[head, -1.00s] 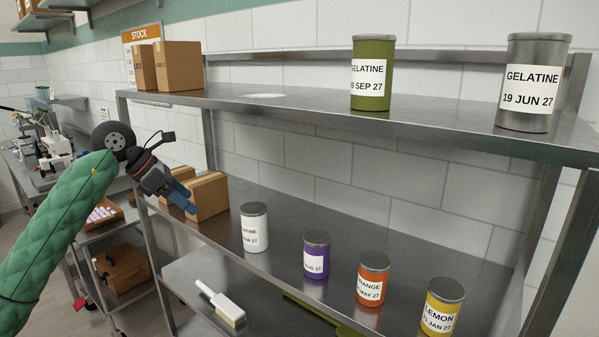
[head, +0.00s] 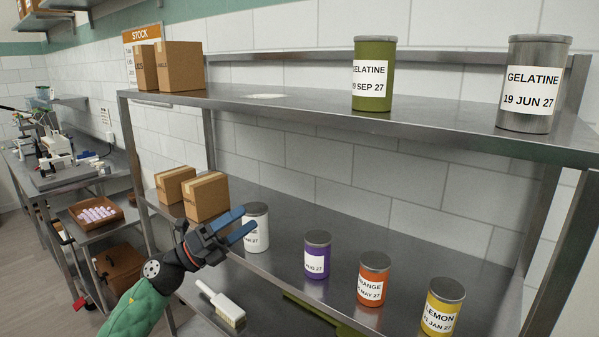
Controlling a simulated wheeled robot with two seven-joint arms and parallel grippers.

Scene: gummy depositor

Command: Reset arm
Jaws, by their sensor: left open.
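My left gripper (head: 242,223) is open and empty, in front of the middle shelf. Its blue fingers point right and cover part of the white can (head: 261,240) on that shelf; I cannot tell whether they touch it. My green-sleeved left arm (head: 137,309) comes in from the bottom left. My right gripper does not show.
The middle shelf (head: 285,263) also holds cardboard boxes (head: 207,197), a purple can (head: 317,256), an orange can (head: 373,281) and a yellow can (head: 443,308). The top shelf (head: 310,106) holds a green can (head: 373,75) and a grey can (head: 532,85). A white brush (head: 222,303) lies below.

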